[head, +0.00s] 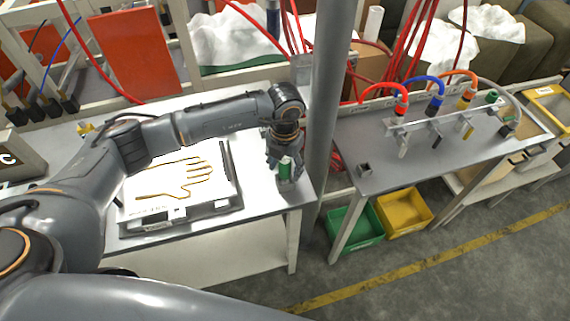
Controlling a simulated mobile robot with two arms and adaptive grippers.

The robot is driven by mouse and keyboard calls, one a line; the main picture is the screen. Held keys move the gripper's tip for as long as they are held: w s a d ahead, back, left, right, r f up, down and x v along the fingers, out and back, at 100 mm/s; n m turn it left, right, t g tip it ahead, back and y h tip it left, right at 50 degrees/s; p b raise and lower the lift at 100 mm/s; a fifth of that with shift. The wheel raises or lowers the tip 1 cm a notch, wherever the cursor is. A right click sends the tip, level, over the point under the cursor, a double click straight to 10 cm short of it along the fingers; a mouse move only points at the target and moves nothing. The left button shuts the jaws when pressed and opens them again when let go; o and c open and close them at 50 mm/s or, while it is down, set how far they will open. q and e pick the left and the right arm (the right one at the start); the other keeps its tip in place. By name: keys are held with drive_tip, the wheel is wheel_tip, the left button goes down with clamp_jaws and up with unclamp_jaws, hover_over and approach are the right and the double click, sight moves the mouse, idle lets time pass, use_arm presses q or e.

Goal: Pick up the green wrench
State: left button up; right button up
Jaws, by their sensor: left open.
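My left gripper (284,165) points down over the right end of the white table (262,212), just right of the glove panel. It is open. A small upright green piece (285,170) shows at its fingertips, partly hidden by the fingers; it may be the green wrench, but its full shape does not show. I cannot tell whether the fingers touch it. My right gripper is out of view.
A flat panel with a hand outline (150,203) lies left of the gripper. A grey post (328,100) stands close on the right. Beyond it, a second table (390,165) carries a rack with coloured hoses. Green (357,230) and yellow (405,212) bins sit below.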

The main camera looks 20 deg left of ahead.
use_arm(q)
drive_tip(key=shift+f, duration=0.75)
clamp_jaws()
drive_tip(key=shift+r, duration=0.15)
drive_tip(key=shift+w+r, duration=0.1)
drive_tip(key=shift+r, duration=0.5)
drive_tip(key=s+a+r+b, duration=0.1)
drive_tip(key=s+r+b, duration=0.5)
drive_tip(key=s+r, duration=0.5)
drive_tip(key=shift+s+r, duration=0.3)
drive_tip(key=shift+s, duration=1.3)
